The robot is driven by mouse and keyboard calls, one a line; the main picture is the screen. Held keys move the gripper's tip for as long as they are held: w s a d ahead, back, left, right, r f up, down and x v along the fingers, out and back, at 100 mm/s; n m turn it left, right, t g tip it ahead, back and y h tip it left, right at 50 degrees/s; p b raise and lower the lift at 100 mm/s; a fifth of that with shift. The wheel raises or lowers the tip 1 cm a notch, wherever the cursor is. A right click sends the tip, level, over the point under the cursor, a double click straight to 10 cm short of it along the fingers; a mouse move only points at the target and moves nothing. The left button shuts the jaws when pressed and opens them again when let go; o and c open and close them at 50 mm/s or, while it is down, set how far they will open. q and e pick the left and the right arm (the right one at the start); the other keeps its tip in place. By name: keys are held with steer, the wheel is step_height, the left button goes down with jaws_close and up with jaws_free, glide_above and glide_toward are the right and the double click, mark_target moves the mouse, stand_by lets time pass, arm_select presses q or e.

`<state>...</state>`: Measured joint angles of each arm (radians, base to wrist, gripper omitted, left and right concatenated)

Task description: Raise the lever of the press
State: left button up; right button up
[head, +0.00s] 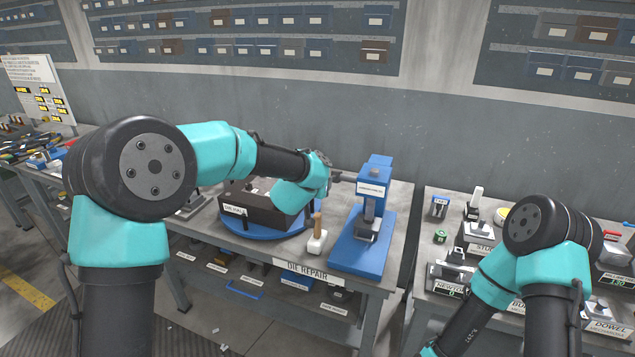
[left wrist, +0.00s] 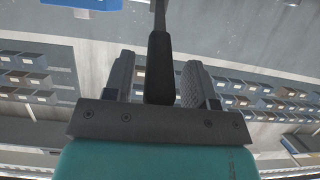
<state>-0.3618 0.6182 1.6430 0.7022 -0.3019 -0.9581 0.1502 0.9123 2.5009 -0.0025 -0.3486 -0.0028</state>
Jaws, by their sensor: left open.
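The blue press (head: 376,170) stands upright on its blue base on the right of the die repair bench. Its lever (head: 347,177) sticks out to the left of the press head, roughly level, and my left gripper partly hides it. My left gripper (head: 325,170) is at the lever's outer end. In the left wrist view, the lever's black grip (left wrist: 160,68) lies between the two fingers of my left gripper (left wrist: 156,75), with gaps visible beside it. My right arm reaches down at the lower right, and its gripper is out of view.
A dark die block (head: 262,211) sits on a blue round turntable left of the press. A mallet (head: 317,240) stands between turntable and press base. A second bench with measuring tools (head: 480,232) is to the right, past a gap. Bins line the wall behind.

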arm_select(q)
steer(key=v, duration=1.7)
steer(key=shift+s, duration=0.2)
steer(key=shift+a, duration=0.1)
steer(key=f+t, duration=0.2)
steer(key=s+f+t+h, duration=0.1)
steer(key=f+t, duration=0.1)
steer(key=f, duration=0.1)
steer(key=shift+s+a+f, duration=0.1)
steer(key=shift+s+f, duration=0.1)
steer(key=shift+f, duration=0.05)
steer(key=shift+w, duration=0.15)
steer(key=x, duration=1.7)
steer(key=shift+c, duration=0.2)
